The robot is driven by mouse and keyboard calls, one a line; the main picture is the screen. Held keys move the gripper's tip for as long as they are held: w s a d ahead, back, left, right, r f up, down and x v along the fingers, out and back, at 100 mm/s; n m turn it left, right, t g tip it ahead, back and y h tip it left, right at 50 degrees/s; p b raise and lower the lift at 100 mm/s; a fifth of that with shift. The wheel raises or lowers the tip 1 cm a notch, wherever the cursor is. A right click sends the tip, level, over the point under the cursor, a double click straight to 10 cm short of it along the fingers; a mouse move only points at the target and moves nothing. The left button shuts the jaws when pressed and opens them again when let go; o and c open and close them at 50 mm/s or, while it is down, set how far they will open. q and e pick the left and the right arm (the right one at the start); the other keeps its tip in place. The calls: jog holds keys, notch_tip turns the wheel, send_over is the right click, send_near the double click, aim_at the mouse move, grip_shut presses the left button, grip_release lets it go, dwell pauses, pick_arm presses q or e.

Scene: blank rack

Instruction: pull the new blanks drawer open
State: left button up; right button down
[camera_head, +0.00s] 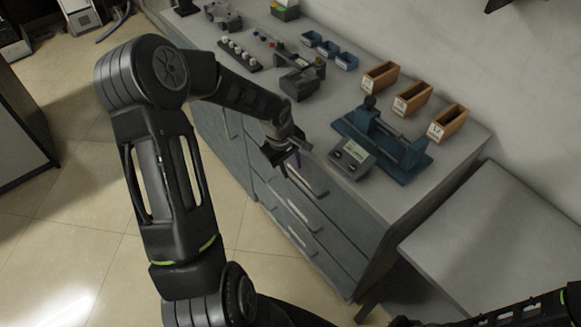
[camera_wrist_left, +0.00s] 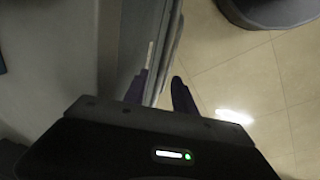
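The drawers sit in the front of the grey cabinet under the worktop, with pale bar handles, one of them at the upper drawer (camera_head: 309,180) and another lower down (camera_head: 298,214). No drawer label can be read, so I cannot tell which is the new blanks drawer. The drawers I see look shut. My left gripper (camera_head: 282,160) is at the cabinet front, just left of the upper handle. In the left wrist view its two dark fingers (camera_wrist_left: 159,92) are apart, with a handle bar (camera_wrist_left: 172,45) running up to the gap. Contact cannot be made out. My right gripper is out of view.
The worktop (camera_head: 350,195) holds a blue fixture (camera_head: 405,160), a small display unit (camera_head: 351,158), wooden bins (camera_head: 412,98) and blue trays (camera_head: 330,49). A lower grey table (camera_head: 490,235) stands at the right. The tiled floor (camera_head: 90,240) before the cabinet is clear.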

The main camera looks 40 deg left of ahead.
pick_arm(q)
jog(key=shift+w+f, duration=0.1)
jog(key=shift+f, duration=0.5)
grip_shut()
dwell(1.1)
